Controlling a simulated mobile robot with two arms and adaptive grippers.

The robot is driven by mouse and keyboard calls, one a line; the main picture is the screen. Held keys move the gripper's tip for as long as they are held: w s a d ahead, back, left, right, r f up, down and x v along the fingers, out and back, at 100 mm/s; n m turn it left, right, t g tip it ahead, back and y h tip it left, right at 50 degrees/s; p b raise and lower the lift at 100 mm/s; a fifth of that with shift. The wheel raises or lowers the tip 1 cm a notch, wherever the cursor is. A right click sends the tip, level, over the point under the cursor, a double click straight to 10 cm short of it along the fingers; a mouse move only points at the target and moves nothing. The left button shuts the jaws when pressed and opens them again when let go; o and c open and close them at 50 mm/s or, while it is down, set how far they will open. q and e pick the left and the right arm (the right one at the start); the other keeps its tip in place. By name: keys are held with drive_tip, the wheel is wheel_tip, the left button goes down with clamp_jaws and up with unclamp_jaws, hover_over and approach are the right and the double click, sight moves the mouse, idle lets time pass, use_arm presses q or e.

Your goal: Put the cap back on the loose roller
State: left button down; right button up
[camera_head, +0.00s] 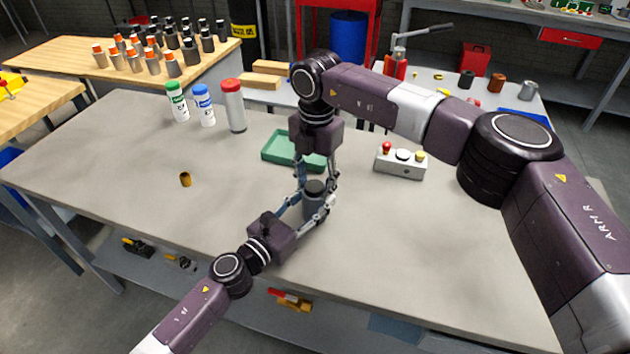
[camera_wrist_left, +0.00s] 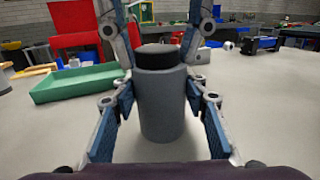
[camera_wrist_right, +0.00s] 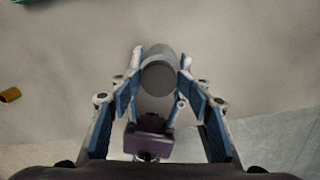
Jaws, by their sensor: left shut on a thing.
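The loose roller, a grey cylinder (camera_head: 313,203), stands upright on the table. It also shows in the left wrist view (camera_wrist_left: 165,105). A black cap (camera_wrist_left: 158,56) sits on its top; it shows in the right wrist view (camera_wrist_right: 158,79) as a dark round disc. My left gripper (camera_wrist_left: 160,92) is shut on the roller's body from the side. My right gripper (camera_wrist_right: 161,62) points down from above. Its fingers are spread on either side of the cap, with a slight gap seen in the left wrist view. Fingers partly hide the roller in the head view.
A small brass-coloured piece (camera_head: 185,179) lies to the left. A green tray (camera_head: 279,149) is behind the roller. A control box (camera_head: 401,163) with buttons stands at right. Three capped canisters, one red-topped (camera_head: 233,106), stand back left. The table's left part is mostly clear.

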use_arm(q)
drive_tip(key=shift+r, duration=0.2)
use_arm(e)
drive_tip(key=shift+d+f, duration=0.1)
drive_tip(key=shift+f, duration=0.2)
use_arm(q)
drive_tip(key=shift+w+f, duration=0.15)
use_arm(e)
wheel_tip(320, 180, up, 4)
drive_tip(key=shift+w+f, duration=0.1)
drive_tip(key=shift+f, duration=0.1)
drive_tip(key=shift+r, duration=0.35)
drive_tip(key=shift+c, duration=0.6)
drive_tip(key=c, duration=0.6)
drive_tip(key=shift+f, duration=0.3)
drive_tip(key=shift+f, duration=0.6)
